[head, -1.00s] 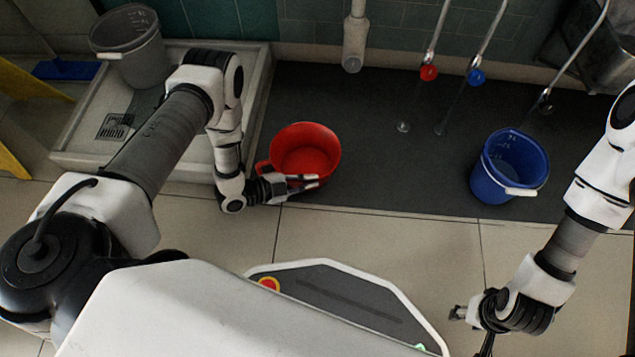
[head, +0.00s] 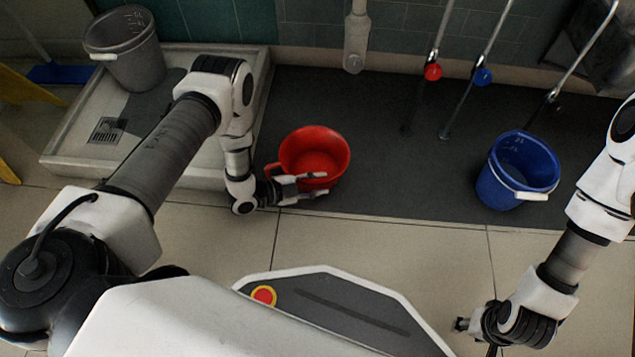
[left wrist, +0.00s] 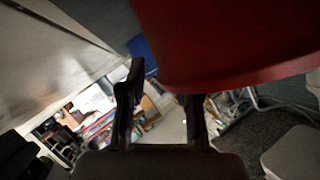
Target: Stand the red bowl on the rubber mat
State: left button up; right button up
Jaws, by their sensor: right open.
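The red bowl (head: 315,144) stands upright on the dark rubber mat (head: 390,175), near the mat's front left part. Its handle shows on the left side. My left gripper (head: 325,184) is open at the bowl's front, its two fingers spread and pointing right. In the left wrist view the red bowl (left wrist: 230,45) fills the upper right, and the spread fingers (left wrist: 162,100) have nothing visible between them. Whether a finger touches the bowl is unclear. My right gripper (head: 461,325) is open and empty over the tiled floor, away from the mat.
A blue bucket (head: 523,158) stands on the mat at the right. A grey bucket (head: 128,55) stands in the shallow tray (head: 75,125) at the left. Taps with red and blue knobs rise behind. The mat between bowl and blue bucket is clear.

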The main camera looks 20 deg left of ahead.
pick_arm(q)
jog(key=shift+r, duration=0.1)
jog(key=p+v, duration=0.7)
jog(key=v, duration=0.5)
jog(key=s+r+n+g+y, duration=0.3)
jog(key=s+n+g+y, duration=0.2)
jog(key=s+n, duration=0.3)
jog(key=s+d+r+n+g+y, duration=0.1)
jog(key=s+r+n+g+y, duration=0.3)
jog(key=s+n, duration=0.4)
jog(key=shift+n+g+y, duration=0.4)
jog(key=shift+n+y, duration=0.2)
jog(key=shift+n, duration=0.1)
